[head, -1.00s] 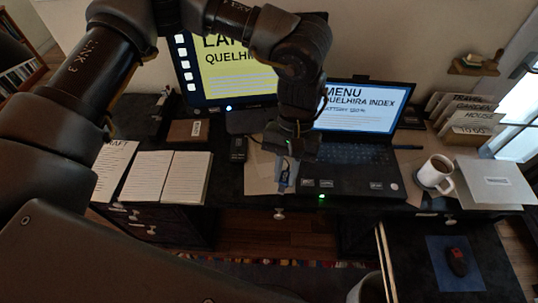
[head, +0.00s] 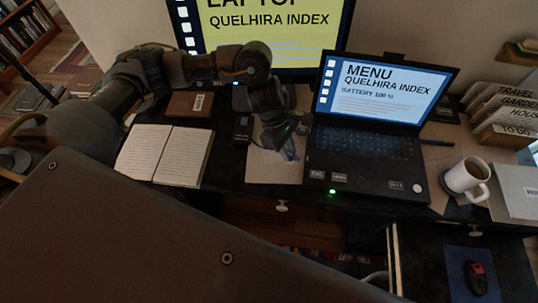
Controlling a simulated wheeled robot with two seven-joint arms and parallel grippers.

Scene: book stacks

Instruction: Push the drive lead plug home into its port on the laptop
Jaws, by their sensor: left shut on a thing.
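The laptop (head: 370,145) stands open on the dark desk, its screen lit with "MENU". My left gripper (head: 285,146) points down just left of the laptop's left edge, near its front half. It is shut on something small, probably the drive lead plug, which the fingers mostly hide. A small bluish patch shows beside the fingertips, too small to identify. The port is not visible, and I cannot tell whether the plug touches the laptop. A small black box (head: 242,128), possibly the drive, lies left of the gripper. My right gripper is not in view.
An open notebook (head: 166,153) and a brown box (head: 190,104) lie to the left. A monitor (head: 265,35) stands behind. A white mug (head: 466,178) and a card rack (head: 505,112) are right of the laptop. Pale paper (head: 272,172) lies under the gripper.

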